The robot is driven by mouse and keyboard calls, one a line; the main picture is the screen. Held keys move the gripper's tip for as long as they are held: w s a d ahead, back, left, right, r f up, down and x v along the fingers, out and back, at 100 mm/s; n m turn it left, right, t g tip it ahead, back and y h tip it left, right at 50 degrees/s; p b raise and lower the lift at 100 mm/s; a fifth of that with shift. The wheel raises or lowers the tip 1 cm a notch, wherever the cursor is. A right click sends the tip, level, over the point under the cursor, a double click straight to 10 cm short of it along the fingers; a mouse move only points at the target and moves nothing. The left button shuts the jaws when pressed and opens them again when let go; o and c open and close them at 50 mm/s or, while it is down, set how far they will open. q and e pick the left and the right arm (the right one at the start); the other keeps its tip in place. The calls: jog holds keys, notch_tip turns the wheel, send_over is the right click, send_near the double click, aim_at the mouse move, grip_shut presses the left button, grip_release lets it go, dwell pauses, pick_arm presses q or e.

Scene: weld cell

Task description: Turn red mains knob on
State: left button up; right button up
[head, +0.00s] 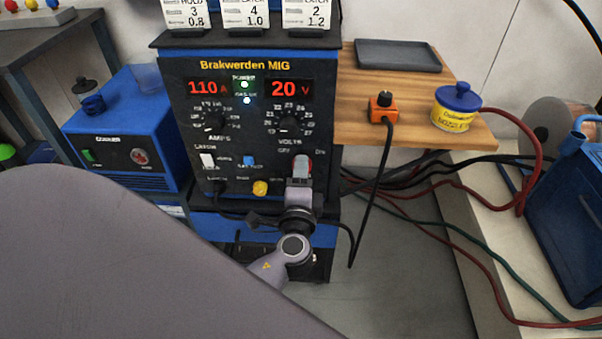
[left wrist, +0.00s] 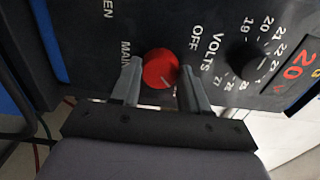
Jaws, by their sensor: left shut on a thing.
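The red mains knob (head: 297,161) is at the lower right of the black welder front panel (head: 178,140), between the OFF and ON labels. In the left wrist view the knob (left wrist: 160,66) sits between the two grey fingers, and a short pale mark on it points to the lower right, away from OFF. My left gripper (head: 301,176) is shut on the knob from the front; it also shows in the left wrist view (left wrist: 161,84). The displays read 110 A and 20 V, and the panel lights are lit. My right gripper is out of view.
A blue cooler (head: 118,160) stands left of the welder. A wooden shelf (head: 420,95) on the right holds a dark tray (head: 398,55), an orange box with a black knob (head: 382,106) and a yellow pot (head: 456,108). Cables and hoses hang at the right.

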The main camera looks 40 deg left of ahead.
pick_arm(q)
jog(key=o, duration=1.1)
jog(key=shift+c, duration=0.2)
jog(key=v, duration=0.7)
jog(key=shift+s, duration=0.1)
